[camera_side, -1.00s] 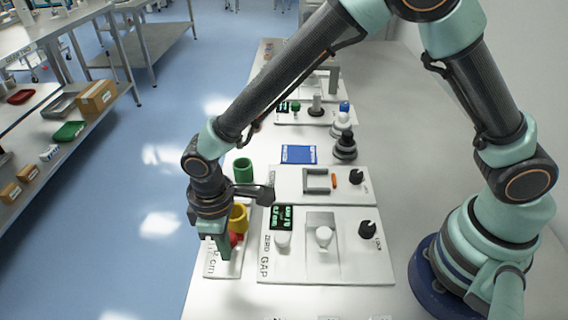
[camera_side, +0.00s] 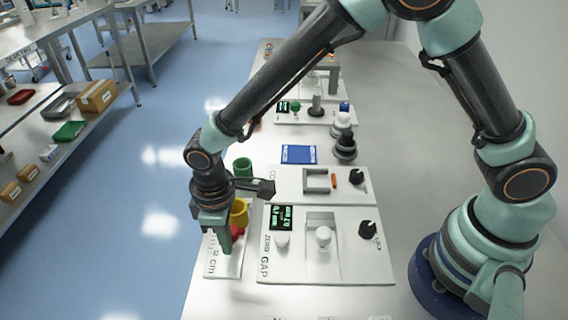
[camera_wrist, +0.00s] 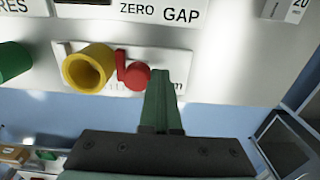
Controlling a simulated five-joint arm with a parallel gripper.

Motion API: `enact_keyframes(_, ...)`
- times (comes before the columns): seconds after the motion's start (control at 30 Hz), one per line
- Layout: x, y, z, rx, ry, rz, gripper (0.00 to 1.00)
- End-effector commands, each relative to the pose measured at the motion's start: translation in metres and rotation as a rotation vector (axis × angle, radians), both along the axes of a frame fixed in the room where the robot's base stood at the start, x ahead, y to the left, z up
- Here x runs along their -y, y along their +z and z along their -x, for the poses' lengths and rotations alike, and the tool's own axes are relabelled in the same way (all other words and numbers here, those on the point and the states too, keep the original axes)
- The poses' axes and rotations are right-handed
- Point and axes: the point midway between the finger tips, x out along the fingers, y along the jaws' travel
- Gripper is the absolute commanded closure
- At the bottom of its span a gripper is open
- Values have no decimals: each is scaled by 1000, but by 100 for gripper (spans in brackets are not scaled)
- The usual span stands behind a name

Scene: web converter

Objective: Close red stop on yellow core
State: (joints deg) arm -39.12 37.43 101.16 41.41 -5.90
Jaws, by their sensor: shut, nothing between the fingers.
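The yellow core (camera_wrist: 88,70) is a hollow ring on a white plate marked with a scale. The red stop (camera_wrist: 134,74) sits on the same plate, just right of the core in the wrist view. Its upright part is at or almost at the core's rim; I cannot tell if they touch. My gripper (camera_wrist: 168,76) is shut and empty, its fingertips just right of the red stop. In the side view my gripper (camera_side: 221,252) points down at the plate, with the yellow core (camera_side: 240,212) behind it and the red stop (camera_side: 237,233) partly hidden by the fingers.
A green ring (camera_side: 242,167) stands behind the core. The white ZERO GAP panel (camera_side: 290,262), with a lit display and knobs, lies right of the plate. A second panel (camera_side: 285,180) and a blue card (camera_side: 299,154) lie further back. The table edge is close on the left.

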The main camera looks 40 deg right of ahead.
Motion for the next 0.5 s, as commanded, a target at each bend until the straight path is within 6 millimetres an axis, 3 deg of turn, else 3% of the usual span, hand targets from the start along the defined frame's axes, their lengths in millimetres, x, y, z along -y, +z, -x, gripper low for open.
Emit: enact_keyframes(0.5,5,0,-5,-1,-2,1,100)
